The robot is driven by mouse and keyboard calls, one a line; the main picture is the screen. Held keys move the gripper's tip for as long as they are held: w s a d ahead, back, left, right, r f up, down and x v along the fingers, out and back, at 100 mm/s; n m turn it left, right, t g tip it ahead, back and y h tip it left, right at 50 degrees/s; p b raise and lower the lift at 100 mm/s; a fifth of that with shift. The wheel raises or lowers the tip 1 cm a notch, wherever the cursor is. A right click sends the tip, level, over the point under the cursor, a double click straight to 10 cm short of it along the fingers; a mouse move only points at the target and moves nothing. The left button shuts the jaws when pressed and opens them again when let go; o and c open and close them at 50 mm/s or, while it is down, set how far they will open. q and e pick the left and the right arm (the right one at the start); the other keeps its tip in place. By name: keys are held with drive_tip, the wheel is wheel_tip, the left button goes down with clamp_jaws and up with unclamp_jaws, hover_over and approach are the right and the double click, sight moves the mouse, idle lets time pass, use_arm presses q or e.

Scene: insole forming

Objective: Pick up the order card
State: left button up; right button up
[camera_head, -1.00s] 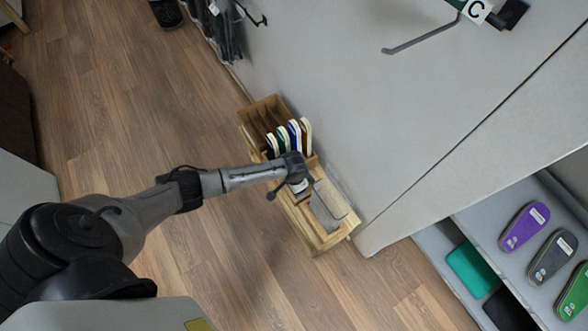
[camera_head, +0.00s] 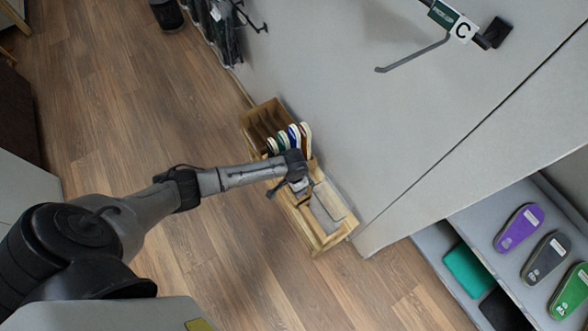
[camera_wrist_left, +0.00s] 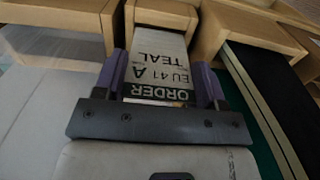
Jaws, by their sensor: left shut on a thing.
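The order card (camera_wrist_left: 155,62) is a pale card with a dark band reading ORDER and the printed words TEAL, A and EU 41, upside down in the left wrist view. My left gripper (camera_wrist_left: 163,88) is shut on it, with a purple-grey finger at each side of the card. In the head view my left gripper (camera_head: 298,188) is over the middle of the wooden rack (camera_head: 322,243), and little of the card can be made out there. Wooden blocks of the rack stand close on both sides of the card. My right gripper is not in view.
Several coloured insoles (camera_head: 294,138) stand upright in the rack beside my gripper. A shelf at right holds a purple insole (camera_head: 519,228) and others. Wooden floor is open at left.

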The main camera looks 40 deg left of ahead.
use_arm(q)
drive_tip(key=s+a+r+p, duration=0.1)
drive_tip(key=s+p, duration=0.3)
drive_tip(key=s, duration=0.4)
drive_tip(key=s+a+r+p, duration=0.1)
drive_tip(key=s+a+p, duration=0.2)
drive_tip(key=s, duration=0.6)
drive_tip(key=shift+s+a+r+p, duration=0.2)
drive_tip(key=shift+s+r+p, duration=0.05)
drive_tip(key=shift+r+p, duration=0.15)
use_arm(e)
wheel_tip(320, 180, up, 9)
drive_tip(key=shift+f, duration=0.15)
